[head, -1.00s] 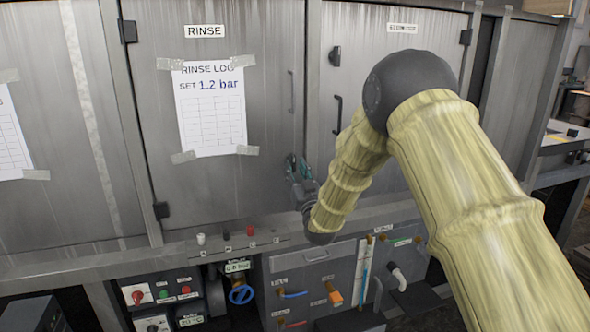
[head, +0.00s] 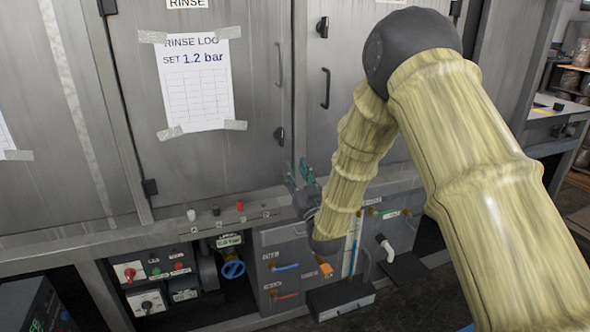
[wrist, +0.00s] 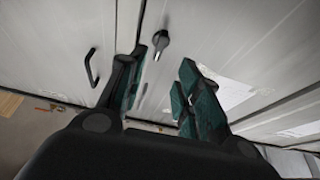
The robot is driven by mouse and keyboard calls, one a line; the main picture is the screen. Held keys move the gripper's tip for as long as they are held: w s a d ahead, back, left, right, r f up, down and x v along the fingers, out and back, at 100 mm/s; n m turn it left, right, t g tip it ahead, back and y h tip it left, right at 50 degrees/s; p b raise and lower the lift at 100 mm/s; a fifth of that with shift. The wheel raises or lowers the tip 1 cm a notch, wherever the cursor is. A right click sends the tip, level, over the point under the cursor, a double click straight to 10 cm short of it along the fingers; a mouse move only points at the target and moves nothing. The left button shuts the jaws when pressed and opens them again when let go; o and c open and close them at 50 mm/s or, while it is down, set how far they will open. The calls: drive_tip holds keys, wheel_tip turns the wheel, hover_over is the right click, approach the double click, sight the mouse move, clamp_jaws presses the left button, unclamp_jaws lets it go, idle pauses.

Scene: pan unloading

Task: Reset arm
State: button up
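My gripper (head: 303,175) is in front of the grey cabinet doors, near the lower part of the seam between them in the head view. In the wrist view, my gripper (wrist: 160,92) has its two green-padded fingers apart with nothing between them. A dark latch (wrist: 161,42) on the door shows beyond the gap between the fingers. It also shows in the head view as a small dark knob (head: 280,135), above my gripper. My arm, in a pale yellow sleeve, reaches in from the right.
The cabinet has a taped rinse log (head: 197,85) and dark door handles (head: 325,88). Below runs a ledge with small knobs (head: 240,205). Under it are a control box (head: 160,283), a blue valve wheel (head: 232,268) and pipes (head: 385,248). A shelf (head: 565,110) stands at the right.

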drive_tip(key=s+d+f+m+g+h, duration=0.1)
drive_tip(key=s+d+f+g+h, duration=0.3)
drive_tip(key=f, duration=0.7)
drive_tip(key=s+d+f+m+g+y, duration=0.1)
drive_tip(key=s+d+f+g, duration=0.1)
drive_tip(key=s+f, duration=0.7)
drive_tip(key=s+d+f+g+h, duration=0.2)
drive_tip(key=s+d+f+g, duration=0.15)
drive_tip(key=f, duration=0.85)
drive_tip(key=s+d+f+m+g, duration=0.1)
drive_tip(key=s+d+f+g, duration=0.3)
drive_tip(key=s+f, duration=0.55)
drive_tip(key=s+d+f+g+h, duration=0.1)
drive_tip(key=s+d+f+g, duration=0.15)
drive_tip(key=s, duration=0.75)
drive_tip(key=s+d+f+m+g, duration=0.1)
drive_tip(key=s+f+g, duration=0.15)
drive_tip(key=s, duration=0.85)
drive_tip(key=s+d+f+g+h, duration=0.1)
drive_tip(key=s+d+g, duration=0.15)
drive_tip(key=s, duration=0.75)
wheel_tip(320, 180, up, 12)
drive_tip(key=p, duration=1.2)
drive_tip(key=shift+w+a+f+p, duration=0.2)
drive_tip(key=shift+w+a+p, duration=0.05)
drive_tip(key=shift+p, duration=0.1)
